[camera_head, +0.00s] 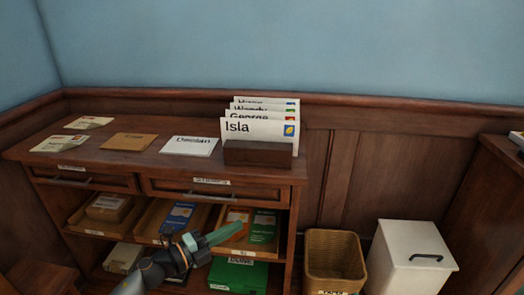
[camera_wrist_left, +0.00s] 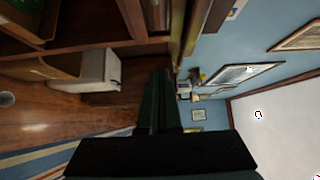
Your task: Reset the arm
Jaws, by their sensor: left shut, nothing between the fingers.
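My left gripper (camera_head: 232,230) shows low in the head view, in front of the bookcase shelves. Its dark green fingers point right and slightly up, shut with nothing between them. In the left wrist view the dark fingers (camera_wrist_left: 157,95) are together in the middle, with no object at the tips. My left arm comes in from the bottom and hides part of the lower shelves. My right gripper is not in view.
The wooden bookcase (camera_head: 225,168) carries a card holder with name cards (camera_head: 258,131) and several envelopes (camera_head: 128,141). Its shelves hold trays and a green box (camera_head: 238,274). A wicker basket (camera_head: 335,262) and a white lidded bin (camera_head: 408,262) stand to the right.

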